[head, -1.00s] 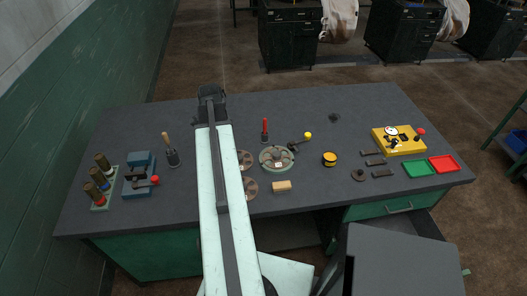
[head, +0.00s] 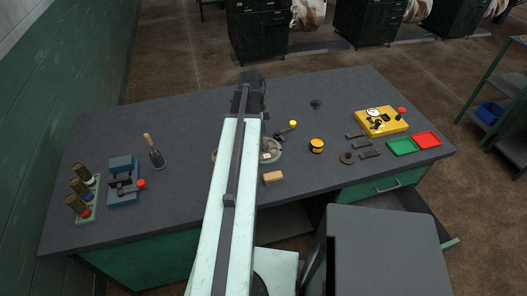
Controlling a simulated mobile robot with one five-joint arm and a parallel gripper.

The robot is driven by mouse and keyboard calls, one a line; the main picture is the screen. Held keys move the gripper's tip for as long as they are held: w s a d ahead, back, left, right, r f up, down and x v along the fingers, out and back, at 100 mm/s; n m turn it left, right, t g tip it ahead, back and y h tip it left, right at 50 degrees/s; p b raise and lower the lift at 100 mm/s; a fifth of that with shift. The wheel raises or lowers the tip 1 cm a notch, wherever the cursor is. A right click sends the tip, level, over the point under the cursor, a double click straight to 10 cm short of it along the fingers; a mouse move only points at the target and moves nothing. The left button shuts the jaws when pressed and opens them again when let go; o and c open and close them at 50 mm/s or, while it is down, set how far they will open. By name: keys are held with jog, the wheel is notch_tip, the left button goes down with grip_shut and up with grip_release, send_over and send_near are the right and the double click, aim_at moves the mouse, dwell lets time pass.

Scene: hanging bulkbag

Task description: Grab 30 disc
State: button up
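My gripper (head: 250,82) is at the far end of my pale arm, over the back part of the dark table. It looks dark and small, and I cannot tell whether it is open or shut. A brownish disc edge (head: 214,155) shows just left of my arm; the rest is hidden behind the arm. No number 30 is readable on any disc.
Left on the table (head: 110,132) are a rack of cylinders (head: 82,196), a blue vise (head: 123,182) and a wood-handled tool (head: 153,152). Right are a tan block (head: 273,178), yellow tin (head: 317,146), yellow gauge box (head: 381,121), green tray (head: 403,147) and red tray (head: 427,139).

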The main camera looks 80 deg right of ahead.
jog(key=f+b, duration=0.2)
jog(key=f, duration=0.1)
jog(key=f+b, duration=0.1)
jog(key=b, duration=0.1)
jog(key=shift+s+f, duration=0.35)
jog(key=shift+f, duration=0.05)
jog(key=shift+r, duration=0.2)
grip_shut()
jog(key=shift+r+p, duration=0.1)
jog(key=shift+p, duration=0.2)
notch_tip(320, 180, up, 10)
jog(key=p, duration=1)
